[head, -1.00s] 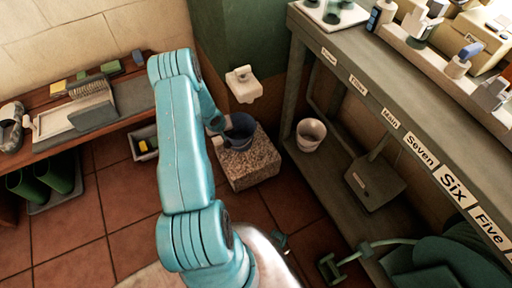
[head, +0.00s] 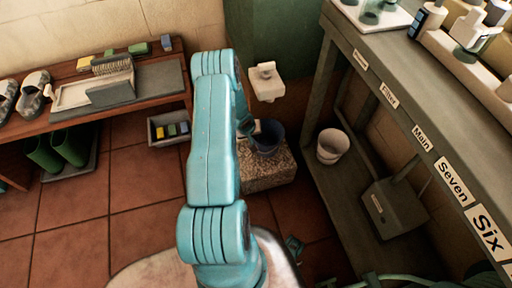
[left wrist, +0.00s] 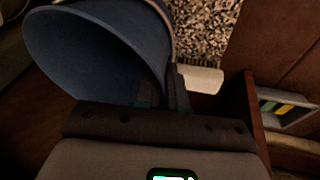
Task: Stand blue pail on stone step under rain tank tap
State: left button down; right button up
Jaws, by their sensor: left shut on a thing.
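The blue pail (head: 268,137) is in my left gripper, partly hidden by my left arm in the head view. It sits at the far top part of the speckled stone step (head: 268,173); whether its base touches is hidden. In the left wrist view the pail (left wrist: 95,45) is tilted across the top left, with the gripper (left wrist: 165,98) shut at its side and the stone step (left wrist: 203,25) beyond. A pale fitting (head: 267,84), perhaps the tap, is just above the pail, in front of the green rain tank (head: 268,38). My right gripper is not in view.
A white pail (head: 332,146) stands right of the step on the lower shelf of the labelled bench (head: 400,100). At left are a wooden shelf (head: 25,127), green boots (head: 58,150) and a grey tray of blocks (head: 160,138). The tiled floor between is clear.

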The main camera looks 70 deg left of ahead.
pick_arm(q)
notch_tip(320, 180, down, 4)
jog(key=b, duration=0.2)
jog(key=shift+b, duration=0.4)
jog(key=c, duration=1.2)
grip_release()
